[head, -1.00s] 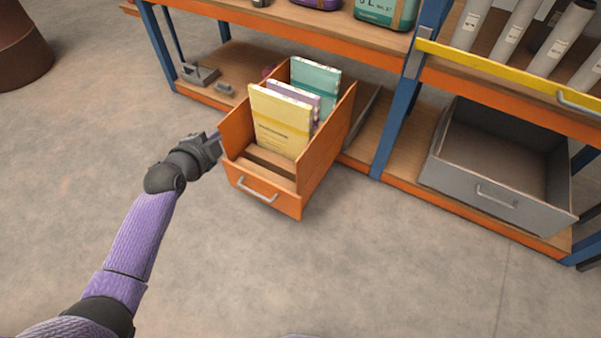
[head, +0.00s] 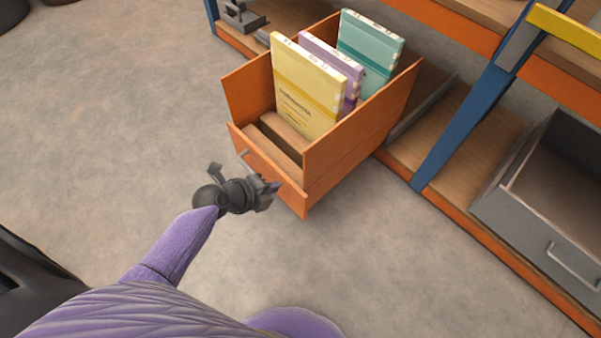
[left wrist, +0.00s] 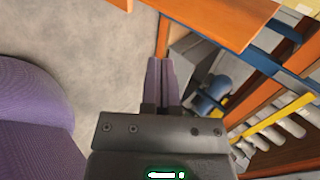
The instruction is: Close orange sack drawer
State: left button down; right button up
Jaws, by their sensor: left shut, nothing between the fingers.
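The orange sack drawer (head: 352,150) is pulled out from the lower shelf in the head view. Yellow (head: 306,85), purple (head: 350,75) and teal (head: 372,50) packs stand upright in it. Its front bears a grey handle (head: 244,158), partly hidden by my left gripper. My left gripper (head: 274,188) is just in front of the drawer's front panel, shut and empty; I cannot tell whether it touches. Its closed fingers show in the left wrist view (left wrist: 161,82), with an orange panel (left wrist: 225,18) beyond them. My right gripper is not in view.
A grey open drawer (head: 545,215) sits at the right, beyond a blue shelf post (head: 470,120). A yellow bar (head: 565,28) crosses the shelf above it. A small grey object (head: 240,15) sits on the lower shelf at upper left. The floor left of the drawer is clear.

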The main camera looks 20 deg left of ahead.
aim_at(304, 173)
pick_arm(q)
jog(key=w+f+b, duration=0.1)
jog(key=w, duration=0.1)
jog(key=w+d+f+b, duration=0.1)
jog(key=w, duration=0.1)
jog(key=w+d+f+b, duration=0.1)
jog(key=w, duration=0.1)
jog(key=shift+w+d+f, duration=0.1)
jog(key=shift+d+f, duration=0.15)
jog(key=shift+w+d, duration=0.15)
jog(key=shift+w, duration=0.25)
jog(key=shift+r, duration=0.1)
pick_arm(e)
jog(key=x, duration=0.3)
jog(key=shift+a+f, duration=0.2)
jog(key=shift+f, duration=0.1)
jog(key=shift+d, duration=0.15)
